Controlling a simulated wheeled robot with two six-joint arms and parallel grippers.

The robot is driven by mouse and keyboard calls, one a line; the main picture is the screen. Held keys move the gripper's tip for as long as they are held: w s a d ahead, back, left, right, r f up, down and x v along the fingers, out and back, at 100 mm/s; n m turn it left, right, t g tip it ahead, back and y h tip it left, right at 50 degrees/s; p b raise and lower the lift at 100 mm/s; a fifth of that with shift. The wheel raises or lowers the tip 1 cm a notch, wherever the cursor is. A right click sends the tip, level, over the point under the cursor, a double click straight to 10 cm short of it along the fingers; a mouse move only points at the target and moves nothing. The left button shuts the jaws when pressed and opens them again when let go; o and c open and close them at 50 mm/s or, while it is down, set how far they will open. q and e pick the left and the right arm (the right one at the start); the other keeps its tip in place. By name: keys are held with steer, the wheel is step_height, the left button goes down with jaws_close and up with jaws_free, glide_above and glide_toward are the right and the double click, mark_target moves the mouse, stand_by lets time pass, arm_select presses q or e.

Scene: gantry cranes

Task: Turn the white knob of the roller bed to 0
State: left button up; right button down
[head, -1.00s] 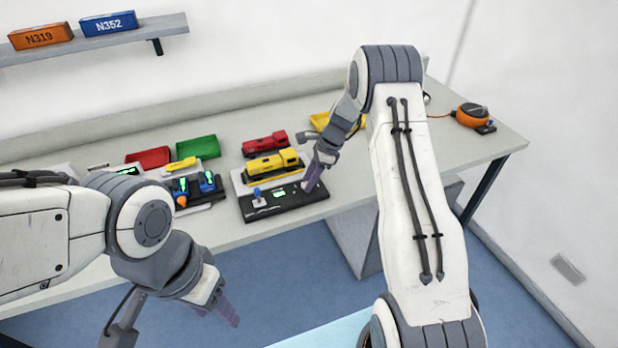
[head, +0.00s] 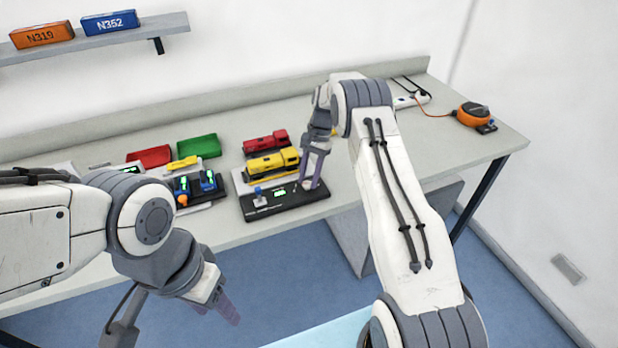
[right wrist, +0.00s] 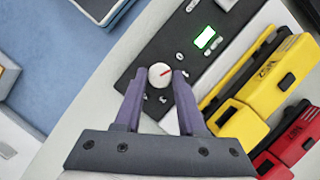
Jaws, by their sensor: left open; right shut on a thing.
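The roller bed (head: 285,206) is a black panel at the front of the bench, with a green display and a blue-topped lever. In the right wrist view its white knob (right wrist: 160,75) has a red pointer line directed toward the upper right of that picture. Small pale marks surround the knob; I cannot read them surely. My right gripper (right wrist: 157,80) is shut on the knob, one finger on each side. In the head view the right gripper (head: 308,185) hides most of the knob. My left gripper (head: 218,308) is open and empty, in front of the bench, away from the roller bed.
A yellow locomotive (head: 271,164) and a red locomotive (head: 266,142) stand just behind the panel. Left of it is a unit with blue parts (head: 195,187), with red and green trays behind. An orange tape-like device (head: 472,114) lies far right. The bench right of the panel is clear.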

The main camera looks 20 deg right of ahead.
steer(key=shift+n+h, duration=0.3)
steer(key=shift+n, duration=0.5)
steer(key=c, duration=0.5)
jaws_free()
steer(key=shift+w, duration=0.1)
steer(key=shift+w+r, duration=0.1)
steer(key=shift+r, duration=0.2)
steer(key=b+v, duration=0.1)
steer(key=v, duration=0.3)
steer(key=shift+w+d+r+b, duration=0.1)
steer(key=shift+w+d+b, duration=0.05)
steer(key=shift+b, duration=0.15)
steer(key=shift+p+v, duration=1)
steer(key=shift+v, duration=1.7)
